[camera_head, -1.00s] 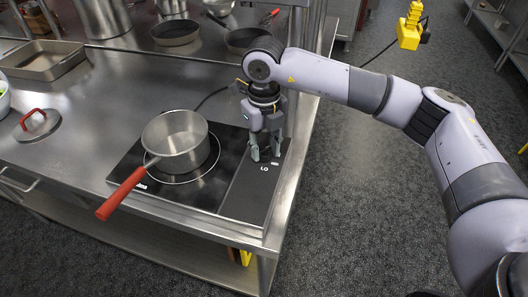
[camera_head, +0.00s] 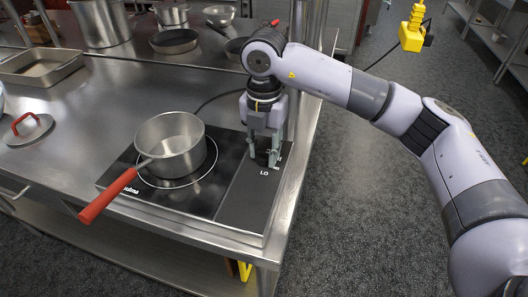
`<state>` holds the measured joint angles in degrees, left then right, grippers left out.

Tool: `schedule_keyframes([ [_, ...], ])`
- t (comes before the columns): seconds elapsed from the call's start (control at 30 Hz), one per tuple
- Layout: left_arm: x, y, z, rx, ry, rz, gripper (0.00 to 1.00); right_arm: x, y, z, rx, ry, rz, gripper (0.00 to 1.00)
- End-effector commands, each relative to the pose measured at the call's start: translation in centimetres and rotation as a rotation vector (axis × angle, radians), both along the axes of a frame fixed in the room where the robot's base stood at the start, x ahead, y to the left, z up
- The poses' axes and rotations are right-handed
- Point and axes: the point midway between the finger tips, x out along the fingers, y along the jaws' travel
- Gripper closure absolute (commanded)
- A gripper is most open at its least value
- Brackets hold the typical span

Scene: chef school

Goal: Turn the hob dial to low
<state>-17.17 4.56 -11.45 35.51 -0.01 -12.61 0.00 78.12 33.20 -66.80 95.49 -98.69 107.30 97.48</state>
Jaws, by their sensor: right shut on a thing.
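The black hob (camera_head: 232,207) lies on the steel counter near its right front corner. A white "LO" mark (camera_head: 264,172) shows on its control strip at the right. My right gripper (camera_head: 263,159) points down onto this strip, just behind the "LO" mark. Its fingers are shut on the hob dial, which they mostly hide. I cannot read the dial's exact setting. A steel saucepan (camera_head: 168,146) with a red handle (camera_head: 106,195) stands on the cooking ring, left of the gripper. My left gripper is not in view.
Pans (camera_head: 174,41) and a tall pot (camera_head: 102,22) stand at the back. The counter's right edge is close beside the gripper.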

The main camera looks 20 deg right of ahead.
Motion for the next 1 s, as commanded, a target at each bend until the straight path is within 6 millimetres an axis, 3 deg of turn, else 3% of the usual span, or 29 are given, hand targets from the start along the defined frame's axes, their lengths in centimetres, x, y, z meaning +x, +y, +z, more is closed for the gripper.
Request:
schedule_keyframes([
  [1.0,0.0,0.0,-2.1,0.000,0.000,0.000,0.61,0.1,-0.1,0.1,0.000,-0.004,-0.935,0.98],
])
